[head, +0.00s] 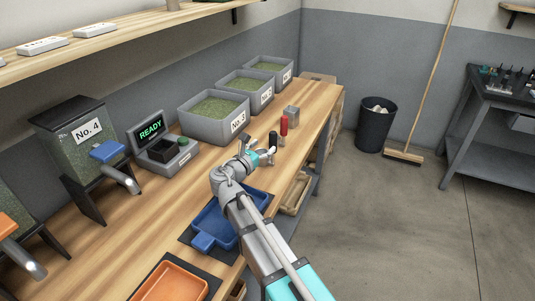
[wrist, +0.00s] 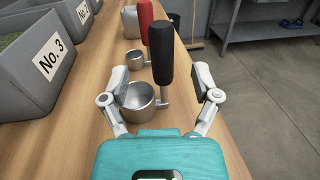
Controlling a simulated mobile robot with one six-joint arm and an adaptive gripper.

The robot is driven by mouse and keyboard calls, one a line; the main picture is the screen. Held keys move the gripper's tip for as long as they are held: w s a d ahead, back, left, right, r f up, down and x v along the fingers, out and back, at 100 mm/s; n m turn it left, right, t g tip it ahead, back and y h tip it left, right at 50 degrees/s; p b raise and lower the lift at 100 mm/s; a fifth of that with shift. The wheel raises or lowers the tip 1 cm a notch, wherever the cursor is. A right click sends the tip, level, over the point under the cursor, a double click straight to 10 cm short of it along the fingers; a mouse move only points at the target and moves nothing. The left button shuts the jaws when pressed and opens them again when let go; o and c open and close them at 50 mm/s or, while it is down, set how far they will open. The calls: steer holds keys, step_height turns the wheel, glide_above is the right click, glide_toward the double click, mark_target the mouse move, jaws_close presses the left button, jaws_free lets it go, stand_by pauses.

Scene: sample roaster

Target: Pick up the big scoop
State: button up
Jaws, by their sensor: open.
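The big scoop, a metal cup with an upright black handle (wrist: 161,52), stands on the wooden bench in the wrist view. Its cup (wrist: 135,104) is left of the handle's foot. The black handle also shows in the head view (head: 273,139). My gripper (wrist: 160,84) is open, with one finger on each side of the scoop. I cannot tell whether either finger touches it. In the head view my gripper (head: 262,155) is low over the bench at the scoop. A smaller scoop with a red handle (wrist: 145,18) stands just behind.
A grey metal block (head: 292,115) stands beyond the red handle. Grey bins of green beans, including No. 3 (head: 213,128), line the wall side. A blue tray (head: 235,215) and an orange tray (head: 172,283) lie nearer me. The bench's right edge is close to the scoops.

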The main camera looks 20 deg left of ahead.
mark_target(271, 141)
steer(key=shift+w, duration=0.1)
stand_by(0.3)
steer(key=shift+x, duration=2.6)
steer(key=shift+d, duration=0.15)
jaws_close()
